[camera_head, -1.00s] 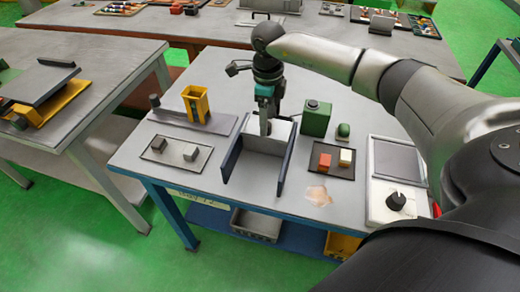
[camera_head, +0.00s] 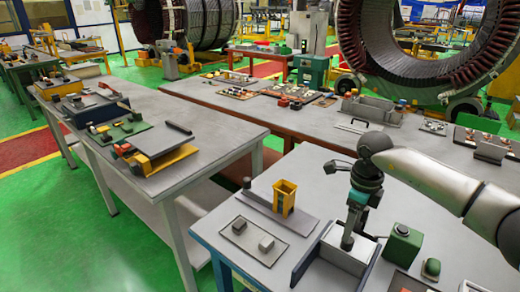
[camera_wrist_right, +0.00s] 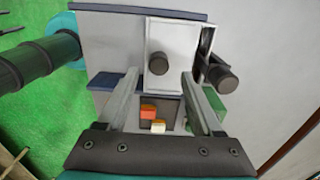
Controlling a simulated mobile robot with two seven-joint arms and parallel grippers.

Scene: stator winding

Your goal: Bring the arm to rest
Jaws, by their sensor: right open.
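My right arm comes in from the right in the head view, over the near workbench (camera_head: 225,215). Its right gripper (camera_head: 348,240) points down at a grey fixture with dark upright side walls (camera_head: 312,256). I cannot tell in the head view whether it touches the fixture. In the right wrist view the right gripper (camera_wrist_right: 160,80) has its two fingers wide apart with nothing held between them. My left gripper is not in view.
A yellow bin (camera_head: 285,197) and a tray with grey blocks (camera_head: 228,238) stand left of the arm. A green box (camera_head: 402,245) stands to its right. A red block (camera_wrist_right: 148,111) shows in the wrist view. Other benches and large stator rings stand behind.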

